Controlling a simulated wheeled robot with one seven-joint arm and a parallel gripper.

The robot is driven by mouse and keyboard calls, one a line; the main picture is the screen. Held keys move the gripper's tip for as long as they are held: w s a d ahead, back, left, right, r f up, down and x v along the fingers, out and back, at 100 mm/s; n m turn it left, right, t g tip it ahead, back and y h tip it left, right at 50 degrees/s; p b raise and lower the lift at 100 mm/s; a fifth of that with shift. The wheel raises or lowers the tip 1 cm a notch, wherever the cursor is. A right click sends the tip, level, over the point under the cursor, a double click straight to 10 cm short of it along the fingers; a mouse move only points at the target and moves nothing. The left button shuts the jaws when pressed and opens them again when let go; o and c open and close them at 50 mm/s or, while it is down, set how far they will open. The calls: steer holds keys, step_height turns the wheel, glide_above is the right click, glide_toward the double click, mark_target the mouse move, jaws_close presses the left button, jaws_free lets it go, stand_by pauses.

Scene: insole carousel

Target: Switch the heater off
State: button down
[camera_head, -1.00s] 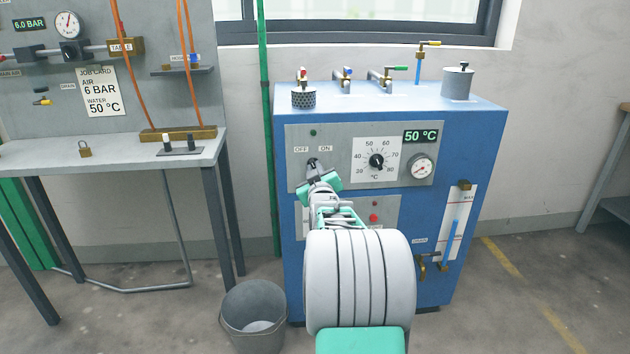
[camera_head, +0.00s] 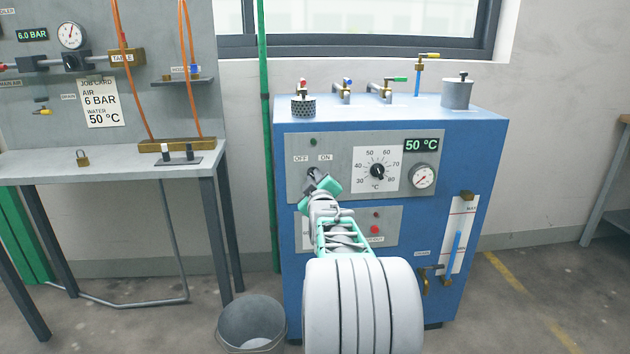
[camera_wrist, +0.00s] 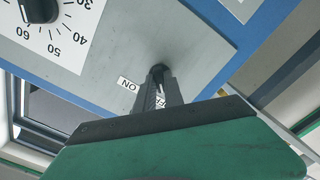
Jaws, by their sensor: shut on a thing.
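The heater is the blue cabinet (camera_head: 400,119) with a grey control panel (camera_head: 343,145) on its front. Its OFF/ON switch (camera_head: 312,173) is a small dark knob under the OFF and ON labels. My gripper (camera_head: 318,180) is at the switch, shut on it. In the wrist view the fingers (camera_wrist: 160,92) close around the switch's dark stem (camera_wrist: 158,70), with the ON label (camera_wrist: 128,83) beside it. The fingers hide most of the knob, so I cannot tell which label it points to. The display (camera_head: 421,145) reads 50 °C. The lamp (camera_head: 313,142) above the switch looks dark green.
The temperature dial (camera_head: 377,171) is right of the switch. A red button (camera_head: 375,229) is below. Valves and a lidded pot (camera_head: 457,93) stand on top. A bucket (camera_head: 252,322) is on the floor at left, near a bench (camera_head: 110,163).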

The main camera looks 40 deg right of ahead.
steer(key=c, duration=1.4)
jaws_free()
steer(key=shift+c, duration=0.2)
steer(key=p+v, duration=0.1)
steer(key=v, duration=0.6)
steer(key=shift+s+a+p, duration=0.25)
steer(key=shift+s+p, duration=0.05)
steer(key=shift+s, duration=0.05)
